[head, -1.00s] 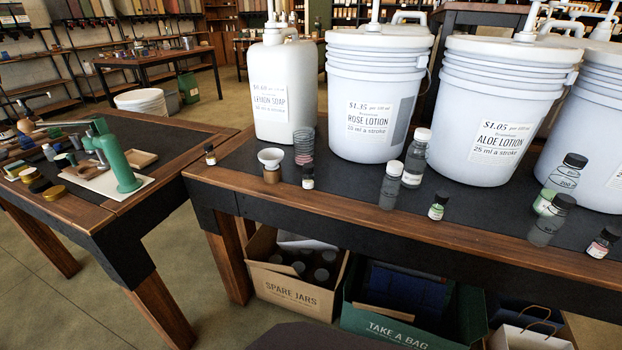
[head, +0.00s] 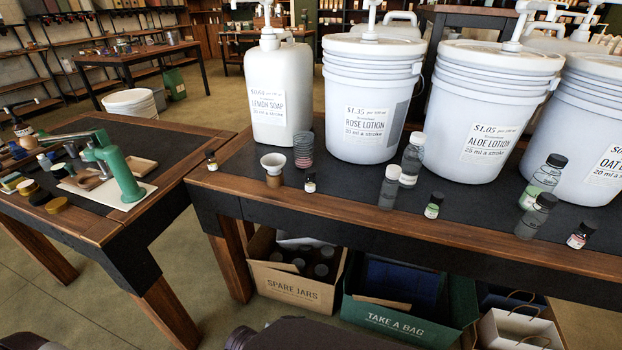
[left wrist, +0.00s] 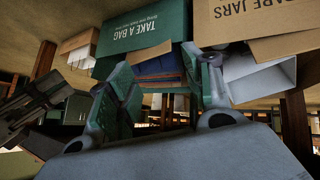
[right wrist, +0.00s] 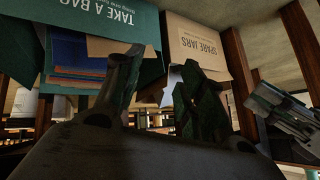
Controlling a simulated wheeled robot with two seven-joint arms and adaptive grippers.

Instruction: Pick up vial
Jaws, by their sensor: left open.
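Several small dark vials with black caps stand upright on the long table in the head view. One vial (head: 211,161) is at its left end, another vial (head: 310,184) is right of a small funnel, a green-labelled vial (head: 432,206) is near the middle, and a red-labelled vial (head: 580,236) is at the right. My left gripper (left wrist: 165,85) is open and empty in the left wrist view. My right gripper (right wrist: 158,85) has its fingers apart with nothing between them in the right wrist view. Both face the boxes under the table; neither is near a vial.
Large lotion buckets (head: 372,95) and a lemon soap jug (head: 281,95) line the table's back. Clear bottles (head: 411,165) stand between vials. A funnel on a jar (head: 273,168) is at left. Boxes marked spare jars (head: 292,288) and take a bag (head: 400,325) sit below.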

